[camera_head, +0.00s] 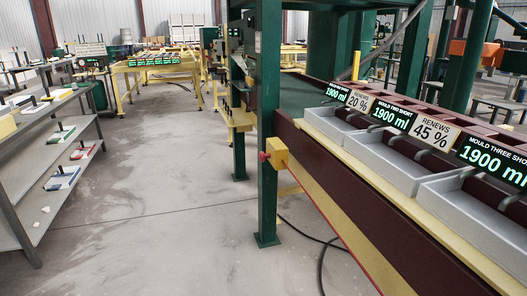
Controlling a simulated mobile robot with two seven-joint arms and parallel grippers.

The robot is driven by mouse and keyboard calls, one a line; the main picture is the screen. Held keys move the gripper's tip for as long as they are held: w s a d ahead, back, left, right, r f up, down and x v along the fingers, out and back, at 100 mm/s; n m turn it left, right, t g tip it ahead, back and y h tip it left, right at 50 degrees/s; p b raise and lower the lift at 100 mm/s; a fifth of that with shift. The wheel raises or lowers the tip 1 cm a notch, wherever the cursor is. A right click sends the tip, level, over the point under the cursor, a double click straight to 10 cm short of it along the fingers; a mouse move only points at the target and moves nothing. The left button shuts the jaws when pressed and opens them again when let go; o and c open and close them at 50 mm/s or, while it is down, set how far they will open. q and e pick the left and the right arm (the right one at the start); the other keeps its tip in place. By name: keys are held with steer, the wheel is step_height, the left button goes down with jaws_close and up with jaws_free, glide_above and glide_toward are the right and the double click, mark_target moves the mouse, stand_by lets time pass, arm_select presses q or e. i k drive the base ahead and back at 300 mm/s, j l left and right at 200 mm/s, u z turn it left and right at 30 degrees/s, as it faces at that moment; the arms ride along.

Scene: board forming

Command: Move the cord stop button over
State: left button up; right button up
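Neither of my grippers is in view.
Grey trays (395,170) sit along the machine at right, under signs reading 1900 ml, 20 % and 45 %. A shelf rack (85,150) with small coloured items stands at left. A black cable (322,262) lies by the machine. The concrete floor between is mostly clear.

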mark_target(262, 157)
steer(key=i+j, duration=0.1)
steer(key=i, duration=0.35)
steer(key=i+j+z, duration=0.1)
steer(key=i, duration=0.3)
steer(key=i+j, duration=0.15)
steer(key=i, duration=0.3)
steer(key=i+j+z, duration=0.1)
steer(key=i, duration=0.3)
